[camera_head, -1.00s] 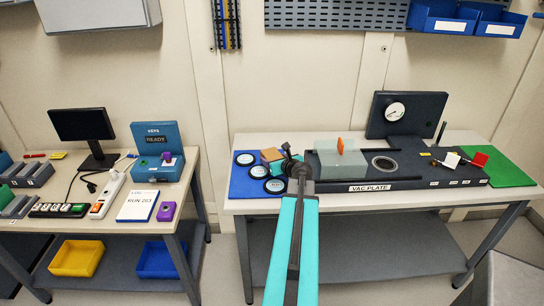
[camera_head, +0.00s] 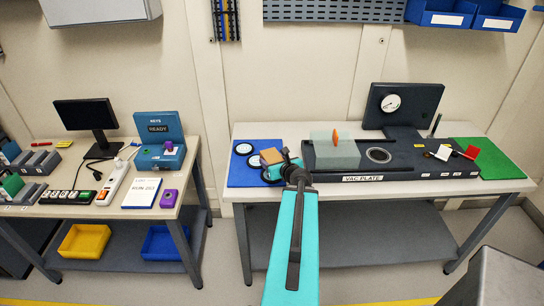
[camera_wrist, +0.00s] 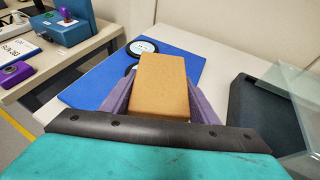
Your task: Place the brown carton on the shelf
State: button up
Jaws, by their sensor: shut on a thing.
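The brown carton (camera_wrist: 160,84) is between the purple fingers of my gripper (camera_wrist: 161,90) in the wrist view, and the gripper is shut on it. In the head view the carton (camera_head: 271,156) shows as a small brown block above the blue mat (camera_head: 240,175) at the left of the right-hand table. My gripper (camera_head: 276,160) is partly hidden behind my arm there. A grey lower shelf (camera_head: 345,237) spans the frame under that table. I cannot tell whether this is the shelf of the task.
The vacuum plate (camera_head: 420,165) with a clear box (camera_head: 333,150) stands right of the carton. A gauge panel (camera_head: 402,106) rises behind it. A green mat (camera_head: 487,160) lies at the right. The left table (camera_head: 100,199) holds a monitor (camera_head: 85,114) and a blue key box (camera_head: 160,142).

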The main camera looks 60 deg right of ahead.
jog(key=shift+a+r, duration=0.1)
jog(key=shift+a, duration=0.2)
jog(key=shift+p, duration=0.3)
dwell(0.4)
